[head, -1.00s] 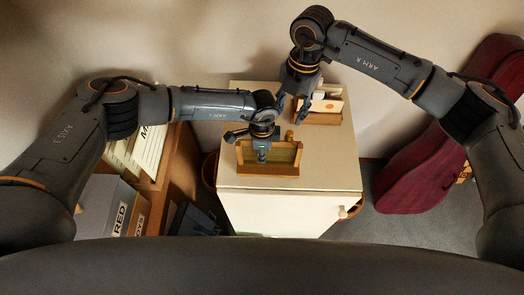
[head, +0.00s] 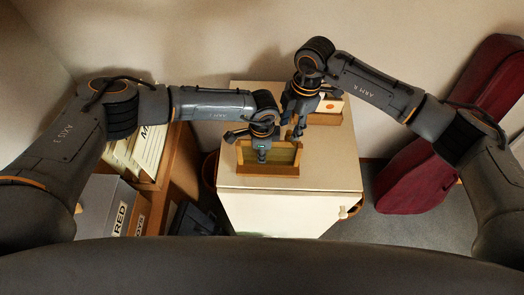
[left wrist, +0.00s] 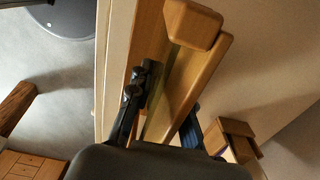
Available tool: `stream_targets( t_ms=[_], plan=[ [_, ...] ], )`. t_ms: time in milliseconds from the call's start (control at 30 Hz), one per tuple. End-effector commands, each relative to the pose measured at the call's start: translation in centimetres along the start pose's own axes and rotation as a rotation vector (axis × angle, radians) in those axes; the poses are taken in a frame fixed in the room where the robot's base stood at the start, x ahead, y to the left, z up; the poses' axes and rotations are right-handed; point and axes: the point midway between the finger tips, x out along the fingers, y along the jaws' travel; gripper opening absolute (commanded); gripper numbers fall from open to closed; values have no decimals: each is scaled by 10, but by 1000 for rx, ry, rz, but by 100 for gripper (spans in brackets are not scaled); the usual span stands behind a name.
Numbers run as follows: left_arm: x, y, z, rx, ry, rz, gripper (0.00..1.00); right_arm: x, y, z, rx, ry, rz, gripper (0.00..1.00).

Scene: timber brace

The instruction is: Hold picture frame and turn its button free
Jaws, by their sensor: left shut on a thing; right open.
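The wooden picture frame (head: 284,154) stands on the pale cabinet top in a wooden holder (head: 270,170). In the left wrist view its wooden edge (left wrist: 205,75) runs diagonally. A rounded wooden block, apparently the button (left wrist: 192,24), sits on that edge. My right gripper (head: 293,131) is open, pointing down at the frame's top right edge. It hides the button in the head view; contact cannot be told.
A wooden box (head: 326,117) with cards stands behind, near the right gripper. The cabinet top (head: 335,165) is clear to the right. A shelf with folders (head: 147,155) stands at left, and a dark red case (head: 440,160) leans against the wall at right.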

Motion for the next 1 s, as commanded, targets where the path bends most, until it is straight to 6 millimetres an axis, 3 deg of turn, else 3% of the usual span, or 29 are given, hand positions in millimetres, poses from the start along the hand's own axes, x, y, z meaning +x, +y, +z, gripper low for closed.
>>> stream_targets(
  t_ms=[233,567,767,1000],
  plan=[
    [-1,-1,0,0,1,-1,0,19,0,2,0,1,0,42],
    [-1,-1,0,0,1,-1,0,22,0,3,-2,0,0,42],
    [-1,0,-1,0,1,-1,0,22,0,3,-1,0,1,5],
    [-1,0,-1,2,2,0,0,22,1,3,-11,0,0,5]
  ],
)
